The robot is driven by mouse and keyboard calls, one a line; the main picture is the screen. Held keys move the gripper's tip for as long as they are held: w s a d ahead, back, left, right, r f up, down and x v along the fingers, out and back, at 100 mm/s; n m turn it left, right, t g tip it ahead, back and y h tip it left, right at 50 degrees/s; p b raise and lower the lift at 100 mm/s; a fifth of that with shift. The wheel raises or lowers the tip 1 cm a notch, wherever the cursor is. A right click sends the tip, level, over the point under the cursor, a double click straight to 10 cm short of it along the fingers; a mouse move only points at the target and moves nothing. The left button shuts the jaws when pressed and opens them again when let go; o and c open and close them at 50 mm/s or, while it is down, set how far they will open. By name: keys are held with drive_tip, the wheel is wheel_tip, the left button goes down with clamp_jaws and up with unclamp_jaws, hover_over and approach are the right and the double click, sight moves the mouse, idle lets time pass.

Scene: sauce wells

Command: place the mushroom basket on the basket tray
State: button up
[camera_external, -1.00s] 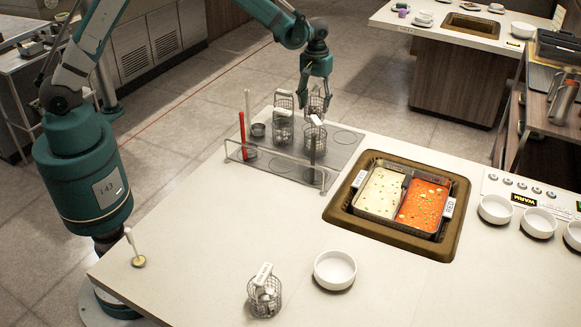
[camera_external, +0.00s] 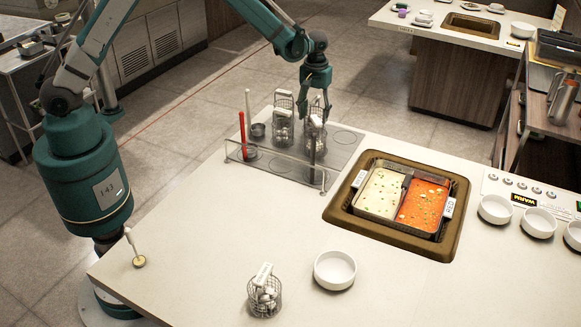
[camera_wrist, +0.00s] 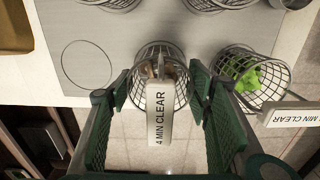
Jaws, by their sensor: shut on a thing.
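The mushroom basket, a round wire basket (camera_wrist: 158,50) with pale brown contents and a white handle tag reading "4 MIN CLEAR", sits between my fingers in the wrist view. My gripper (camera_external: 317,108) is shut on it, and it also shows in the wrist view (camera_wrist: 160,108). The basket is at the tray's far edge. I cannot tell whether its bottom touches.
A basket with green contents (camera_wrist: 252,75) stands close beside the held one. Other baskets (camera_external: 283,130) stand on the tray. A low rail (camera_external: 275,158) runs along its near side. An empty round mark (camera_wrist: 87,65) is free. A separate basket (camera_external: 265,298) stands near a white bowl (camera_external: 335,270).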

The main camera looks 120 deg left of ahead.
sight(315, 99)
drive_tip(key=shift+f, duration=0.1)
drive_tip(key=o, duration=1.1)
drive_tip(key=shift+c, duration=0.2)
wheel_tip(315, 99, up, 12)
drive_tip(key=shift+r+p, duration=0.15)
drive_tip(key=shift+p, duration=0.45)
drive_tip(key=shift+d, duration=0.15)
idle(0.4)
